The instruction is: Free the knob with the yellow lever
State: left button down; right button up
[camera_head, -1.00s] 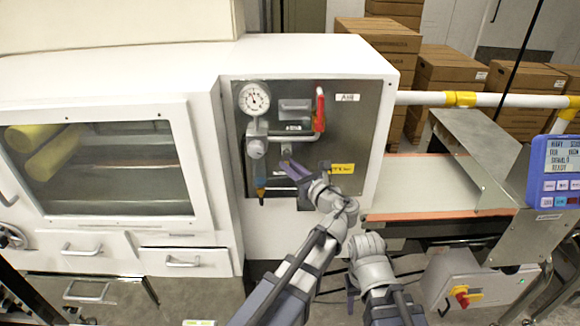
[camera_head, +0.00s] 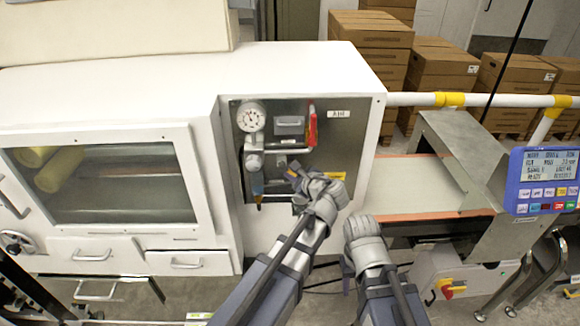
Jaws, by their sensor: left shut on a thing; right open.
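The metal air panel (camera_head: 350,134) is on the front of the white cabinet. It carries a round gauge (camera_head: 250,116), a grey regulator (camera_head: 254,162) below it, and a red handle (camera_head: 311,128) on the right. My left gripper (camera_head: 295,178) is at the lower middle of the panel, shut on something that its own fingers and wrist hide. I cannot tell whether that is a knob or lever. My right gripper (camera_head: 347,275) is open, low in front of the cabinet, apart from the panel.
A conveyor belt (camera_head: 400,188) with a metal guard (camera_head: 447,150) runs off to the right. A blue display (camera_head: 548,178) stands at the far right. A red-and-yellow switch (camera_head: 447,288) is below. A glass-fronted door (camera_head: 110,180) is on the left.

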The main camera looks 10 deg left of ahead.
pick_arm(q)
jog(key=shift+d+r+n+h+p, duration=0.15)
jog(key=shift+r+n+h+p, duration=0.3)
jog(key=shift+n+h+p, duration=0.5)
pick_arm(e)
jog(key=shift+r, duration=1.55)
pick_arm(q)
jog(key=c, duration=0.8)
grip_release()
jog(key=shift+c, duration=0.2)
jog(key=shift+p, duration=0.3)
